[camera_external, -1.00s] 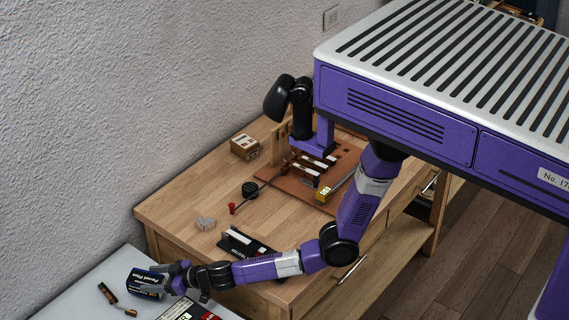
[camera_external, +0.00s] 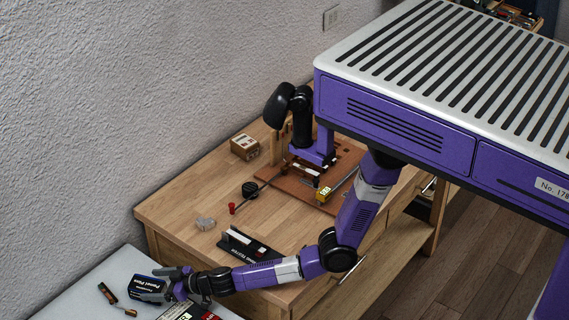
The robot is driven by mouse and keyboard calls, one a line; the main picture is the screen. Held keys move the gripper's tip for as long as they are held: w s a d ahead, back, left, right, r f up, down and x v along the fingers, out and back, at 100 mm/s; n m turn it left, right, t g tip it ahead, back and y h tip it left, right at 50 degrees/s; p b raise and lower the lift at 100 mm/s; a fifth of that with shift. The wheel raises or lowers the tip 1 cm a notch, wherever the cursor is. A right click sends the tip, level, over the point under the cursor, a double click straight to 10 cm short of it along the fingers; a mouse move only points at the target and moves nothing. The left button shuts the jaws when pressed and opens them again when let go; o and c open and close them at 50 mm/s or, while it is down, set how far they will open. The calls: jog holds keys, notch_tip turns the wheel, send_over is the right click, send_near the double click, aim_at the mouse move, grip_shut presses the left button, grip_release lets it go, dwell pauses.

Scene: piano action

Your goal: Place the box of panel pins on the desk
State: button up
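The box of panel pins (camera_external: 147,289) is dark blue with pale lettering. It is at the lower left, at the white surface (camera_external: 105,270) beside the wooden desk. My gripper (camera_external: 167,284) is at the right end of the box, with its fingers close against it. The view is too small to show whether the fingers are clamped on the box, or whether the box rests on the surface or is just above it. The desk (camera_external: 185,210) is to the right of and behind the gripper, and my forearm reaches across its front corner.
On the desk are a black stand with white pieces (camera_external: 247,243), a grey lump (camera_external: 205,223), a red piece (camera_external: 231,208), a black round object (camera_external: 250,188) and a cardboard box (camera_external: 244,147). The desk's left front is mostly clear. Small parts (camera_external: 107,293) lie left of the panel pins.

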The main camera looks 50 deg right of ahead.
jog(key=shift+r, duration=0.1)
jog(key=shift+s+d+r, duration=0.1)
jog(key=shift+s+r, duration=0.05)
jog(key=shift+r, duration=0.05)
jog(key=p+v, duration=0.4)
jog(key=v, duration=0.7)
jog(key=shift+s+d+p, duration=0.15)
jog(key=shift+s+p, duration=0.1)
jog(key=shift+p, duration=0.15)
